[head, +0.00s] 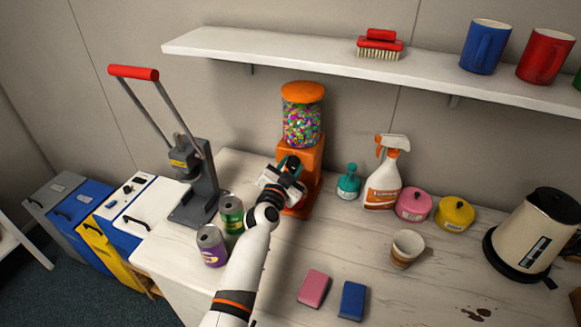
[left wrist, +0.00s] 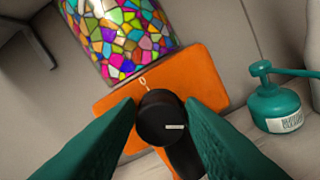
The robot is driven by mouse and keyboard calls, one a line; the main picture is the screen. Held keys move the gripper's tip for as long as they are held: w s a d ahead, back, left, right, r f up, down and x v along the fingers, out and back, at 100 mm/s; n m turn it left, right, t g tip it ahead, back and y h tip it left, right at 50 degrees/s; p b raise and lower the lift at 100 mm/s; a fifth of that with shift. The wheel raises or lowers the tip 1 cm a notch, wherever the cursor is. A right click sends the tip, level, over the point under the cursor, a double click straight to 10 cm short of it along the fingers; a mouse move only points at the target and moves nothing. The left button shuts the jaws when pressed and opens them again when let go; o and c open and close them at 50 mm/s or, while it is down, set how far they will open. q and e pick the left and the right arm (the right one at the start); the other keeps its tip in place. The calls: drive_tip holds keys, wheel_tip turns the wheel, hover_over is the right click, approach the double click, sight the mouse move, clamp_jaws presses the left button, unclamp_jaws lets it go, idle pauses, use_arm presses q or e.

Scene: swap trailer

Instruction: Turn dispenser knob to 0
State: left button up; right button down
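The orange dispenser (head: 300,158) stands at the back of the white table, with a clear globe of coloured candy (head: 301,123) under an orange lid. In the left wrist view its black round knob (left wrist: 160,118) sits on the orange front panel (left wrist: 205,85). A small "0" mark (left wrist: 143,83) shows above the knob. The knob's white pointer line (left wrist: 175,127) lies at its lower right, away from the 0. My left gripper (left wrist: 161,103) has green fingers on both sides of the knob, very close to it. Whether they press on it cannot be told. My right gripper is not in view.
Purple and green cans (head: 211,246) stand left of my arm; a grey lever press (head: 193,175) is behind them. A teal bottle (head: 348,184) and a spray bottle (head: 384,180) stand right of the dispenser.

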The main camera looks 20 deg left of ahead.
use_arm(q)
drive_tip(key=c, duration=0.5)
drive_tip(key=shift+n, duration=0.4)
drive_tip(key=n, duration=0.5)
drive_tip(key=shift+a, duration=0.1)
drive_tip(key=n, duration=0.5)
drive_tip(key=shift+n, duration=0.4)
drive_tip(key=n, duration=0.6)
drive_tip(key=shift+a+f, duration=0.1)
drive_tip(key=n, duration=0.6)
drive_tip(key=shift+f+n, duration=0.1)
drive_tip(key=shift+n, duration=0.3)
